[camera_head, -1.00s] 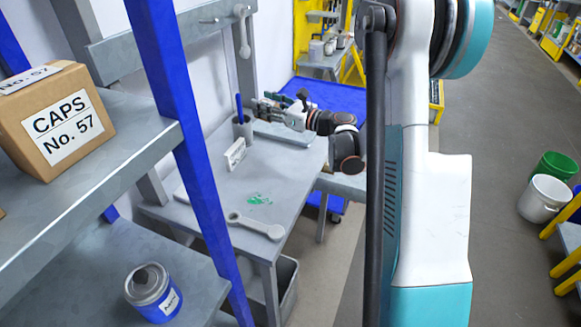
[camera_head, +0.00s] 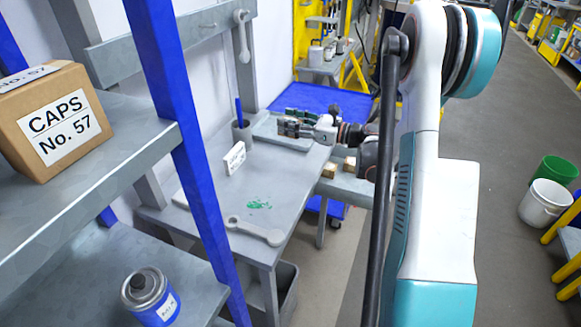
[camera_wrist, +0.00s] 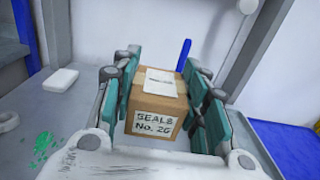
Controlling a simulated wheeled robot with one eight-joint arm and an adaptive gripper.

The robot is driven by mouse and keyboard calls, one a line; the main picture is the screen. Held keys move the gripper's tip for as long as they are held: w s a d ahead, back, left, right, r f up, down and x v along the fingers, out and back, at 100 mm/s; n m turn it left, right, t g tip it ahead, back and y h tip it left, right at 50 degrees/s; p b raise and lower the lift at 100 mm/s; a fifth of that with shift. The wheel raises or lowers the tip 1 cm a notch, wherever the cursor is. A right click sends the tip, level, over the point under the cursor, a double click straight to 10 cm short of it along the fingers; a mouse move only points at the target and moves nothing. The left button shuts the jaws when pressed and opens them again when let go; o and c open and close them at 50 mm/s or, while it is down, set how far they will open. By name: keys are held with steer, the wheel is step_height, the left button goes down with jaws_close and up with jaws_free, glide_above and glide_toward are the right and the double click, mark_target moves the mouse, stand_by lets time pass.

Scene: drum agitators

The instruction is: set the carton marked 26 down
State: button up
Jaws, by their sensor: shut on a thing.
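The carton marked 26 (camera_wrist: 158,95) is a small brown box with a white label reading "SEALS No. 26", seen in the middle of the wrist view. My gripper (camera_wrist: 160,112) is shut on it, with teal finger pads along its left and right sides. In the head view my gripper (camera_head: 288,127) is over the far right part of the grey workbench (camera_head: 205,195), and the carton cannot be made out there. Whether the carton's underside touches the bench cannot be told.
A blue upright (camera_head: 180,150) and shelf with a carton marked 57 (camera_head: 58,125) are at the left.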

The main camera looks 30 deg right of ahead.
step_height(320, 180, down, 15)
steer(key=b, duration=0.4)
steer(key=shift+f, duration=0.2)
steer(key=shift+b, duration=0.3)
steer(key=shift+f, duration=0.2)
steer(key=o, duration=1.1)
steer(key=shift+c, duration=0.2)
steer(key=shift+r+p, duration=0.1)
steer(key=shift+p, duration=0.25)
